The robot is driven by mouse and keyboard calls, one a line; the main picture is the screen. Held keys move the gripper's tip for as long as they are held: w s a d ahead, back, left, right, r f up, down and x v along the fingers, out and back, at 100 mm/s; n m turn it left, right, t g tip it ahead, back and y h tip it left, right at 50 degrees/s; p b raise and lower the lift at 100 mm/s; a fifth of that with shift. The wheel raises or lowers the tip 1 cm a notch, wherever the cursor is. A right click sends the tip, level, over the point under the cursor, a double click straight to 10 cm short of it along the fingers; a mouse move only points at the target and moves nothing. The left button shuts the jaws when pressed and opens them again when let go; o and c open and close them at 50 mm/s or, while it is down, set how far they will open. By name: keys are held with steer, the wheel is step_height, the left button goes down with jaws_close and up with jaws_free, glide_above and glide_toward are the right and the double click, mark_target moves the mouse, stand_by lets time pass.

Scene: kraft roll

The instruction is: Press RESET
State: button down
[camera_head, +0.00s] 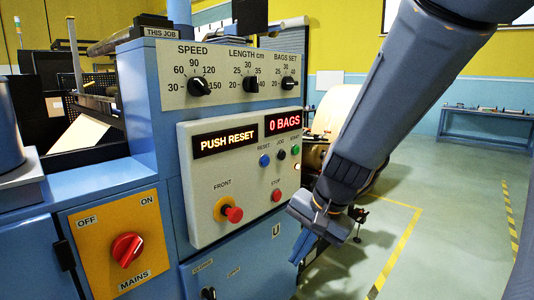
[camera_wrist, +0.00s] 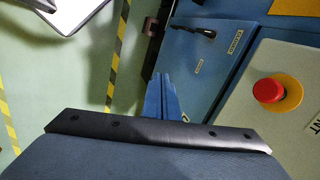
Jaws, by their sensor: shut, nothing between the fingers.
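The blue RESET button (camera_head: 264,160) is on the pale control panel (camera_head: 208,166), under its RESET label. The panel's left display (camera_head: 225,141) reads PUSH RESET and its right display (camera_head: 283,122) reads 0 BAGS. My gripper (camera_head: 303,248) is shut and empty. It appears low and to the right of the panel, apart from the RESET button. In the wrist view, my closed blue fingers (camera_wrist: 160,96) point past the blue cabinet's edge. The RESET button is not in the wrist view.
Near RESET are a black JOG button (camera_head: 281,154), a green button (camera_head: 295,150) and a red STOP button (camera_head: 276,195). A red FRONT mushroom button (camera_head: 232,214) sticks out below; it also shows in the wrist view (camera_wrist: 268,90). A red MAINS knob (camera_head: 127,248) is lower left. Floor at right is open.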

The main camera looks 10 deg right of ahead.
mark_target(265, 161)
steer(key=w+d+r+m+t+p, duration=0.1)
steer(key=w+d+r+m+t, duration=0.1)
steer(key=w+r+m, duration=0.3)
steer(key=w+d+r+m+t+p, duration=0.2)
steer(key=w+r+m, duration=0.3)
steer(key=r, duration=0.6)
steer(key=shift+w+d+t+y+p, duration=0.3)
steer(key=shift+w+d+t+y, duration=0.15)
steer(key=shift+w+t, duration=0.15)
steer(key=w+a+p, duration=0.1)
steer(key=w+a, duration=0.4)
steer(key=w, duration=0.2)
steer(key=shift+a, duration=0.15)
stand_by(0.9)
steer(key=shift+w+a, duration=0.2)
steer(key=shift+w, duration=0.2)
steer(key=shift+w+a, duration=0.25)
steer(key=shift+w, duration=0.05)
stand_by(0.9)
steer(key=shift+s+d, duration=0.5)
steer(key=shift+s, duration=0.15)
